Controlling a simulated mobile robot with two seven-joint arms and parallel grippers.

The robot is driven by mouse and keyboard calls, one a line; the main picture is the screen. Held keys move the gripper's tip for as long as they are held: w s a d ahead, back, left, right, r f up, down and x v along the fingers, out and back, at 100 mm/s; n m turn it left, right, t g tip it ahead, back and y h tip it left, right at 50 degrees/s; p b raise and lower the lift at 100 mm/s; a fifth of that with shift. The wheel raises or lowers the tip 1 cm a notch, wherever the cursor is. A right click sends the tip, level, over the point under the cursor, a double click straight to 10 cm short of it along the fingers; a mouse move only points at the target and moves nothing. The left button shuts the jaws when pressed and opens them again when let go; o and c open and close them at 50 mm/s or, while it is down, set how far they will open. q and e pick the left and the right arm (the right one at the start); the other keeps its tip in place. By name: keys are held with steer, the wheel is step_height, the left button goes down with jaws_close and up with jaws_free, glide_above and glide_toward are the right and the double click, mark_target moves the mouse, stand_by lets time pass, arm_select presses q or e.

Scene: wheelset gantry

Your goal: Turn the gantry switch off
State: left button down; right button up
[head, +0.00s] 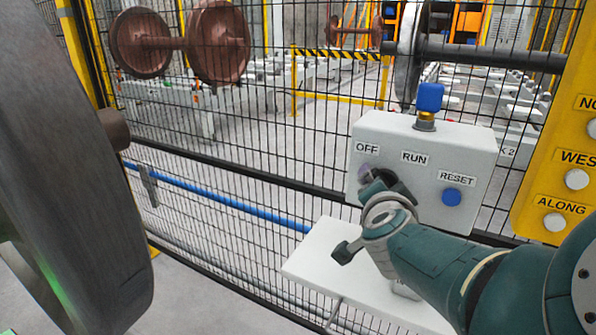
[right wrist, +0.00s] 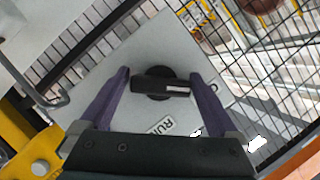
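The white control box (head: 478,150) hangs by the mesh fence, with labels OFF (head: 367,147), RUN (head: 413,157) and RESET. Its switch is mostly hidden by my right gripper (head: 383,181) in the head view. In the right wrist view the switch (right wrist: 160,83) is a black knob with a bar handle lying across the view. The handle's white mark is on its right end, towards a label mostly hidden by the right finger. The RUN label (right wrist: 160,127) is below the knob. My right gripper's purple fingers straddle the handle ends, spread wide; contact is unclear. My left gripper is out of view.
A blue button (head: 452,197) and a blue-capped post (head: 429,98) are on the box. A white shelf (head: 330,262) juts out below. A yellow panel (head: 540,200) stands at right. A large dark wheel (head: 75,180) fills the left. Wheelsets (head: 182,43) are behind the fence.

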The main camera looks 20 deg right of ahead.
steer(key=shift+r, duration=0.1)
steer(key=shift+s+r+p, duration=0.2)
steer(key=shift+p, duration=0.15)
steer(key=p+v, duration=0.7)
steer(key=v, duration=0.2)
steer(key=shift+s+a+p, duration=0.15)
steer(key=shift+a+p, duration=0.1)
steer(key=shift+p, duration=0.05)
steer(key=shift+f, duration=0.1)
